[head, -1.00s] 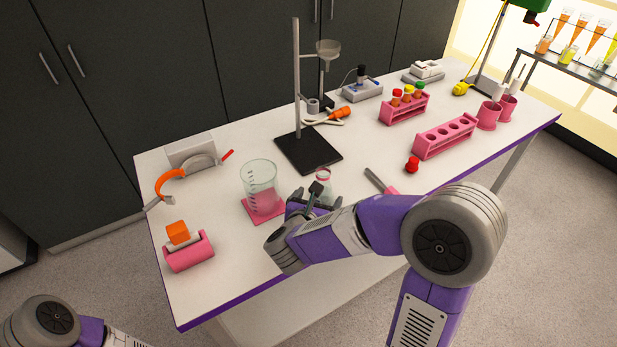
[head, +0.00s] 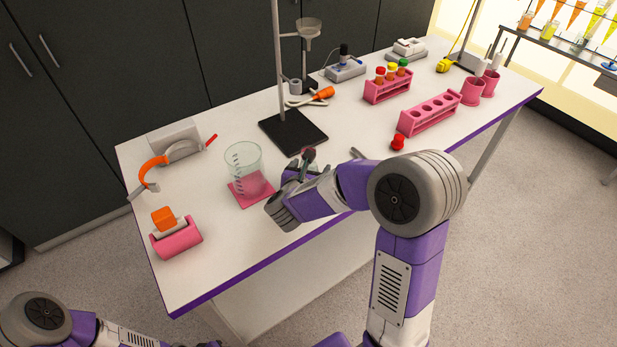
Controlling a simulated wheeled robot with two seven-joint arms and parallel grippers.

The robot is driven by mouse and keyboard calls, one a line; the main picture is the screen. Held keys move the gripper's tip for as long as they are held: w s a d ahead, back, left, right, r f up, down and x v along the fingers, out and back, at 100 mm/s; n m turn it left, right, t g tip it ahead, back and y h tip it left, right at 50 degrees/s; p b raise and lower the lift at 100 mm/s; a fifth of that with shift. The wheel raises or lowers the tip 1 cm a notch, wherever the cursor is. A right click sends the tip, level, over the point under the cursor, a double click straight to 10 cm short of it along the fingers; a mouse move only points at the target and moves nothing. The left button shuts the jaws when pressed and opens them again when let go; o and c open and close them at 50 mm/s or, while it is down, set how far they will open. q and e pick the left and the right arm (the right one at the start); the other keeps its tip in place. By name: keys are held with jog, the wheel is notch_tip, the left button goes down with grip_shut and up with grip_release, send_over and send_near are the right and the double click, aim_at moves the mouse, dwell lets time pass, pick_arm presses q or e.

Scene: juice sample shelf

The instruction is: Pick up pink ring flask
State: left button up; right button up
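The pink ring flask (head: 309,153) stands near the front edge of the lab table, right of the large beaker. Only its upper part shows, with the pinkish ring near the top; my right gripper hides most of its body. My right gripper (head: 304,172) comes in from the front right and is right at the flask, with dark fingers beside it. Whether the fingers touch or close on the glass cannot be told. My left forearm shows at the bottom left; its gripper is out of the picture.
The beaker (head: 243,160) on a pink mat (head: 236,196) stands close left of my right gripper. A stand with a black base (head: 293,131) is just behind. A red stopper (head: 398,142) and pink racks (head: 430,116) lie to the right.

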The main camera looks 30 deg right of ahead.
jog(key=c, duration=0.9)
jog(key=shift+c, duration=0.4)
jog(key=shift+r, duration=0.2)
